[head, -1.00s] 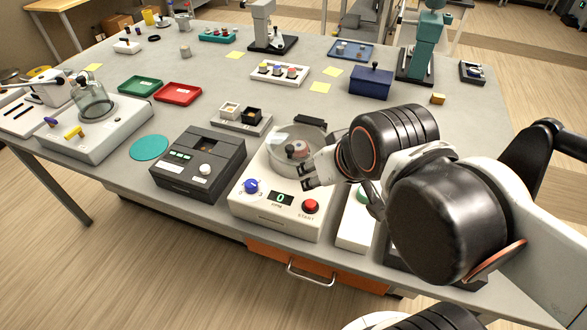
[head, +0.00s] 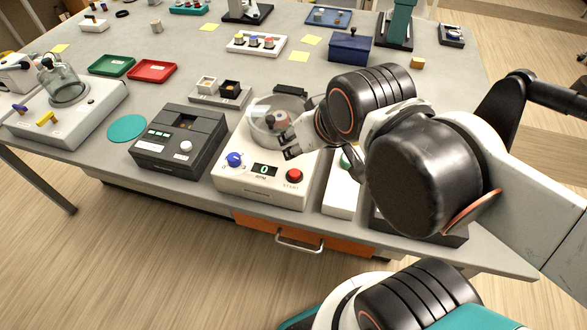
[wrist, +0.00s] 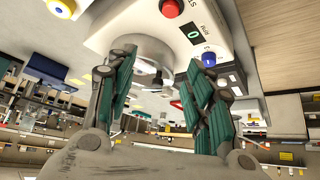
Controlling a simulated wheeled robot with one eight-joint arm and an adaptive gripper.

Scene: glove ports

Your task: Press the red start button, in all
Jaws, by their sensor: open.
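The red start button (head: 294,175) sits at the front right of a white machine (head: 240,190) with a display (head: 264,170) reading 0 and a blue knob (head: 234,159). The machine has a clear round bowl (head: 277,120) at its back. My gripper (head: 287,146) is open and empty, above the machine near the bowl, behind the button and apart from it. In the wrist view the red button (wrist: 171,8) shows at the top edge, beyond my open fingers (wrist: 160,80). The blue knob (wrist: 209,59) is near the right finger.
A dark grey device (head: 180,140) stands left of the machine. A white box with a green button (head: 342,190) stands close on its right, partly behind my arm. A blue box (head: 350,47) and a white tray of coloured knobs (head: 256,43) are farther back. An orange drawer (head: 290,233) is below the table edge.

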